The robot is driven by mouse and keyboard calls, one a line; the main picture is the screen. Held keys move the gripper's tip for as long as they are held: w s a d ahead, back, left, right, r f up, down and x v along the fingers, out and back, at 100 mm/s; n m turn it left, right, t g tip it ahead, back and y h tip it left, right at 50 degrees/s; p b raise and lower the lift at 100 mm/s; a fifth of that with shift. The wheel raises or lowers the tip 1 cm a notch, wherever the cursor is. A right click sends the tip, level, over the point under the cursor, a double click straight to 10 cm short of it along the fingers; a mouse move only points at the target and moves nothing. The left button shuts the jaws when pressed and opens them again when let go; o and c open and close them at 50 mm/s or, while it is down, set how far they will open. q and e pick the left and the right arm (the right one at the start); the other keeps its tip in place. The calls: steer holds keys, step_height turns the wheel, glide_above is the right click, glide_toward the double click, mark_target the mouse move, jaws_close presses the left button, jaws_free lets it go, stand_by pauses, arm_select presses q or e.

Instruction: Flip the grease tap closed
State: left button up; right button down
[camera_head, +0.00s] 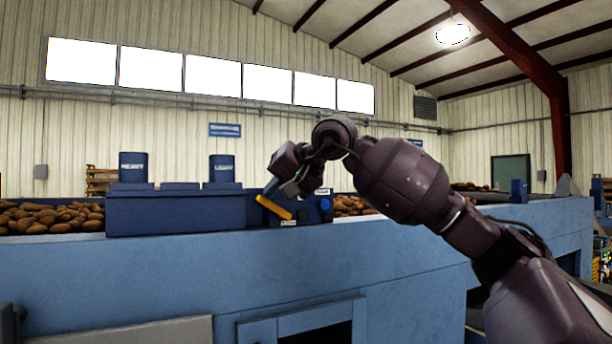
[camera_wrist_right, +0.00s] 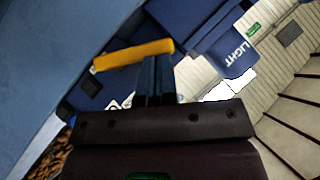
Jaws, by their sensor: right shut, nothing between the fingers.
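The grease tap's yellow lever (camera_head: 274,207) slants down to the right on the front of a small blue box (camera_head: 313,208) on the machine's top edge. The lever (camera_wrist_right: 133,55) also shows in the right wrist view, just beyond my fingertips. My right gripper (camera_head: 291,189) is at the tap, close to the lever, and partly hides the box in the head view. In the right wrist view its fingers (camera_wrist_right: 155,62) are together and empty, tips by the lever's right half. I cannot tell whether they touch it. My left gripper is not in view.
A long blue machine wall (camera_head: 180,270) runs below the tap. Potatoes (camera_head: 52,217) lie beyond the edge.

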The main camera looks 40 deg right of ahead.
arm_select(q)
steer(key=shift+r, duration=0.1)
arm_select(e)
steer(key=shift+w+a+f, duration=0.3)
steer(key=shift+a+f, duration=0.4)
steer(key=shift+a, duration=0.05)
steer(key=shift+f, duration=0.1)
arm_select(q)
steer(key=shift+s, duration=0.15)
arm_select(e)
steer(key=shift+a+f, duration=0.1)
arm_select(q)
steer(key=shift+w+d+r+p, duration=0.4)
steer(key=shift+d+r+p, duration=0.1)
steer(key=shift+p, duration=0.4)
arm_select(e)
steer(key=s+r, duration=0.7)
steer(key=r, duration=0.4)
steer(key=shift+s+a, duration=0.15)
steer(key=shift+s, duration=0.1)
